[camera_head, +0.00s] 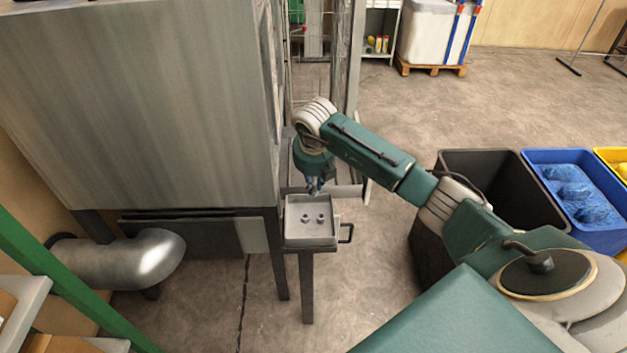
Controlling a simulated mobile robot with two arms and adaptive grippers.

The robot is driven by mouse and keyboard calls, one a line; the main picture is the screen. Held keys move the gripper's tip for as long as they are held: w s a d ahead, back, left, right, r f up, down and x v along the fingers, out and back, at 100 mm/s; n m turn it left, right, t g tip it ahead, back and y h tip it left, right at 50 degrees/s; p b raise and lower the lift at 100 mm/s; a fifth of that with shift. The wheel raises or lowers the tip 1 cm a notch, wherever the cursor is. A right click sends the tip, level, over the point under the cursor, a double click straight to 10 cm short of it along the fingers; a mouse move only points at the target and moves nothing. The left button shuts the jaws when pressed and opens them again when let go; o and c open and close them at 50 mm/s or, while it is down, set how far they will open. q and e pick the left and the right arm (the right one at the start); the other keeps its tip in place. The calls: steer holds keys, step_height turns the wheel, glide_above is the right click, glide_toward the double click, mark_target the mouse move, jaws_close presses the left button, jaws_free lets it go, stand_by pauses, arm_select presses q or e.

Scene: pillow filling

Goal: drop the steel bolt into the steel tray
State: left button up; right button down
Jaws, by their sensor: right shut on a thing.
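The steel tray (326,237) is a small, shallow grey metal box on a narrow stand beside the large metal cabinet, with a dark handle on its right. Two small, dark round things (313,219) show on its floor, too small to identify surely. My right gripper (314,190) points down just above the tray's far edge. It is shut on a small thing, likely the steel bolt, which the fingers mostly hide. My left gripper is not in view.
The large metal cabinet (140,100) stands directly left of the tray. A black bin (500,175) and a blue bin (575,190) with blue contents stand at the right. A silver duct (130,260) lies lower left. The floor (460,100) behind my right arm is clear.

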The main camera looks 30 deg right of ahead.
steer(key=shift+f+b, duration=1)
steer(key=shift+f, duration=0.85)
steer(key=c, duration=1.7)
jaws_free()
steer(key=v, duration=1.2)
